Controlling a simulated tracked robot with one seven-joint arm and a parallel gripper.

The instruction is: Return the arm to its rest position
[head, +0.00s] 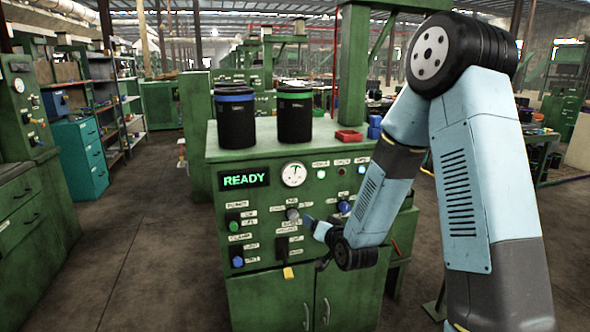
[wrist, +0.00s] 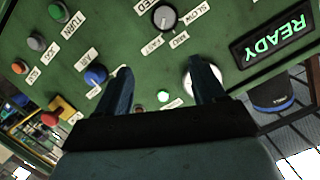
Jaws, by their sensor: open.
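My arm (head: 480,190) reaches down from the right in the head view, bent at the elbow. My gripper (head: 310,225) is close to the front of the green control panel (head: 262,215), near a grey knob (head: 292,214). In the wrist view my gripper (wrist: 163,82) shows two dark fingers spread apart with nothing between them. The knob (wrist: 165,18) lies beyond the fingertips there, and a blue button (wrist: 95,75) is beside the left finger. Whether a finger touches the panel cannot be told.
Two black cylinders, blue-banded (head: 235,120) and green-banded (head: 295,117), stand on the cabinet. A red tray (head: 349,136) and blue bins (head: 375,128) are behind the panel's right. The display (head: 244,180) reads READY. Open floor (head: 135,235) lies left of the cabinet.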

